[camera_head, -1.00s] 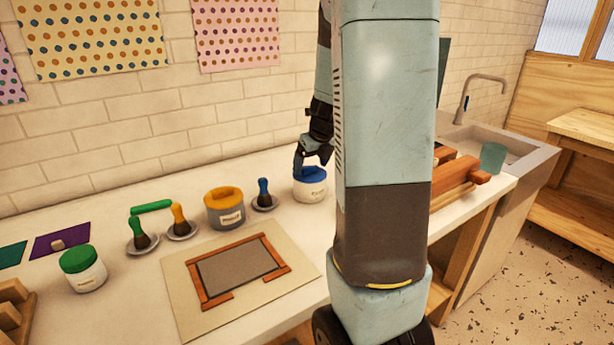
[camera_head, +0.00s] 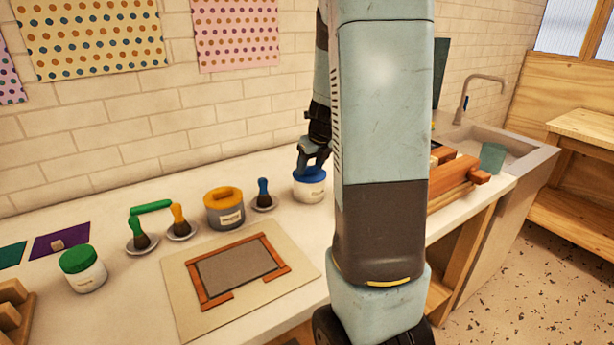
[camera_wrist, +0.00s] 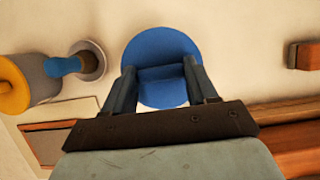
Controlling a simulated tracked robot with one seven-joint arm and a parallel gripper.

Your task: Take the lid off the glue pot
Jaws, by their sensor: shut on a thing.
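A white pot (camera_head: 309,192) with a blue lid (camera_head: 321,175) stands upright at the back of the counter, its label partly in view. My gripper (camera_head: 309,163) is above it, shut on the lid's raised grip. In the wrist view, the round blue lid (camera_wrist: 158,45) lies between the two fingers of my gripper (camera_wrist: 160,75), with the raised bar of its grip between them. The lid looks seated on the pot, and I see no gap under it. The pot's body is hidden below the lid in the wrist view.
To the left stand a grey pot with a yellow lid (camera_head: 224,207), brushes in small dishes and a green-lidded pot (camera_head: 83,269). A wooden frame (camera_head: 240,268) lies on a board in front. Wooden blocks (camera_head: 462,180) and a sink (camera_head: 495,140) are to the right.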

